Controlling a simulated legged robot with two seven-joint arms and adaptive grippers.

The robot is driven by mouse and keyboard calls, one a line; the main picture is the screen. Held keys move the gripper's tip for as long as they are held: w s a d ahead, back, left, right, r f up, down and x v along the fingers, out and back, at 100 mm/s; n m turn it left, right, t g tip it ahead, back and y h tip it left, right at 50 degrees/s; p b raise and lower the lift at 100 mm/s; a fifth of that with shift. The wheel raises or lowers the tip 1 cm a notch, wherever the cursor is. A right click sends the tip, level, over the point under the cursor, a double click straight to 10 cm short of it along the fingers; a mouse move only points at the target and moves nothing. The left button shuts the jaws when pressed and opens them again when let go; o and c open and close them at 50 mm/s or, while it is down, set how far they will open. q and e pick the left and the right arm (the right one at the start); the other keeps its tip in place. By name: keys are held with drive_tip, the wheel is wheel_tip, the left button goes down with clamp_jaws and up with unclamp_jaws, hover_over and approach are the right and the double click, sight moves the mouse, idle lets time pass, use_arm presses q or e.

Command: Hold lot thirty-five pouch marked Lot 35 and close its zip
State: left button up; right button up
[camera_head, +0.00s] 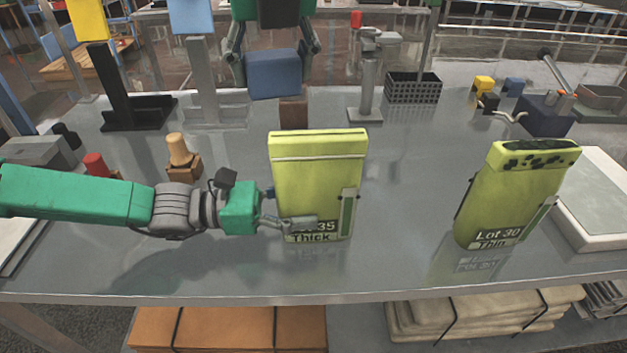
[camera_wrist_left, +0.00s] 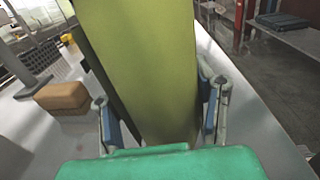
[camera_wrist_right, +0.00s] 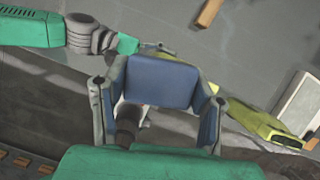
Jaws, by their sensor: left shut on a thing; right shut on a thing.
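The yellow-green Lot 35 pouch (camera_head: 318,180), labelled Thick, stands upright on the grey table in the head view. A line crosses it below its top edge; I cannot tell whether the zip is closed. My left gripper (camera_head: 290,222) is shut on the pouch's lower part, and the pouch (camera_wrist_left: 150,70) fills the middle of the left wrist view between the fingers. My right gripper (camera_head: 275,65) is above the table behind the pouch, shut on a blue block (camera_head: 273,76). The block also shows between its fingers in the right wrist view (camera_wrist_right: 163,82).
A Lot 30 pouch (camera_head: 515,195), labelled Thin, leans to the right with dark spots at its top. A pale tray (camera_head: 592,240) lies at the right edge. Wooden stoppers (camera_head: 178,150), a brown block (camera_head: 293,113), stands and a black basket (camera_head: 413,88) are around. The front centre is clear.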

use_arm(q)
drive_tip(key=o, duration=0.9)
drive_tip(key=a, duration=1.2)
drive_tip(key=shift+s+a+f, duration=0.1)
